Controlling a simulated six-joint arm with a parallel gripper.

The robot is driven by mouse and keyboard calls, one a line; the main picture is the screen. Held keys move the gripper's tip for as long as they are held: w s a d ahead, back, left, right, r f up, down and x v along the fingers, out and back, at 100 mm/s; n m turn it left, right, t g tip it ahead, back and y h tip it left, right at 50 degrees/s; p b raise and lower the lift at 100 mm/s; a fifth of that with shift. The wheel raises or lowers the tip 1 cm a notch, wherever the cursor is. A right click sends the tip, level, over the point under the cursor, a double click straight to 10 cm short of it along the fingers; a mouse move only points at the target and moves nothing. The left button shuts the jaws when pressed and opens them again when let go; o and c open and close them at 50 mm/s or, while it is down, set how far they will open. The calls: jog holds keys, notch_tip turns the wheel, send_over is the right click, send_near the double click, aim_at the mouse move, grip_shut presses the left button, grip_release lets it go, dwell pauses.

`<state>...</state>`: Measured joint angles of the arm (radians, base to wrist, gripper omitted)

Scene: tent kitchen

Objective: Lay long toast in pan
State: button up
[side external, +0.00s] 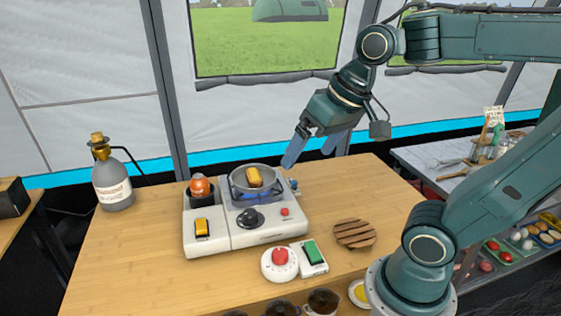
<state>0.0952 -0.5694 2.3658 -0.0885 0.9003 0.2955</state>
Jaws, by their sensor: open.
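A grey pan (240,189) sits on the burner of the white camping stove (258,234). A golden-brown piece that looks like the long toast (255,177) lies inside the pan, towards its right half. My gripper (312,158) is open and empty. It hangs above and to the right of the pan, apart from it, with its blue fingers pointing down. The exact contact between the toast and the pan floor is too small to tell.
A round wooden trivet (355,234), a red-knobbed white dial (280,263) and a green switch (313,255) lie at the front. An orange-brown item (200,188) stands in a dark holder left of the pan. A grey bottle (112,182) stands at the back left.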

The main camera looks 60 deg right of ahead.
jog(key=shift+s+a+f+n, duration=0.1)
jog(key=shift+s+f+n, duration=0.2)
jog(key=shift+s+n, duration=0.4)
jog(key=shift+s+a+f+n, duration=0.1)
jog(key=shift+s+f+n, duration=0.3)
jog(key=shift+s, duration=0.45)
jog(key=shift+s+a+f+n, duration=0.1)
jog(key=shift+s+f+n, duration=0.1)
jog(key=shift+s+n, duration=0.55)
